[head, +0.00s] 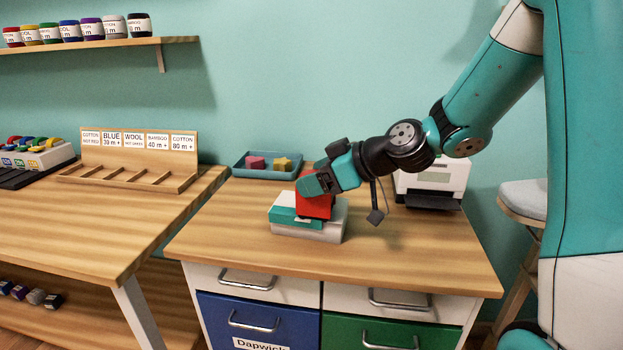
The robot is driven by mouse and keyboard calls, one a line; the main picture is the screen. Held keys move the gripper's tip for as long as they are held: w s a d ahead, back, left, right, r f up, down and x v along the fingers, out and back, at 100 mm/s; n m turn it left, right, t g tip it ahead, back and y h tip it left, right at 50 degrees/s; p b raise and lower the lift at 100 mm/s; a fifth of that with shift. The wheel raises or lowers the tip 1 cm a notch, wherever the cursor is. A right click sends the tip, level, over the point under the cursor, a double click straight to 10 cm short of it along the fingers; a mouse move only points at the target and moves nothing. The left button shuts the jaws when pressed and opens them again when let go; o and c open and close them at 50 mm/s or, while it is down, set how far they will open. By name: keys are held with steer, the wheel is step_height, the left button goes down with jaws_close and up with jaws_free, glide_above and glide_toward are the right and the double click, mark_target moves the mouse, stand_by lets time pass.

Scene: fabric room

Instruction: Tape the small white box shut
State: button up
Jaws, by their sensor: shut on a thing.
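The small white box (335,228) lies on the wooden desk top, with a teal patch or strip (290,217) across its upper left part. My gripper (313,185) is shut on a red object (315,207), likely a tape dispenser, right over the box. The red object appears to touch or nearly touch the top of the box; the exact contact is hidden. It also hides part of the box's top, so I cannot tell whether any tape lies there.
A blue tray (235,173) with a pink and a yellow piece stands behind the box. A white printer-like machine (432,180) stands to the right. The desk (400,260) is clear in front. A wooden table (70,235) with a sorting rack (130,172) is at left.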

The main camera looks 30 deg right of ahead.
steer(key=shift+s+d+f, duration=0.1)
steer(key=shift+s+d+b, duration=0.35)
steer(key=shift+s+d, duration=0.3)
steer(key=shift+d, duration=0.1)
stand_by(0.3)
steer(key=shift+s+d+b, duration=0.4)
steer(key=shift+s+d, duration=0.25)
steer(key=shift+d, duration=0.1)
step_height(320, 180, up, 6)
steer(key=p, duration=0.4)
stand_by(0.3)
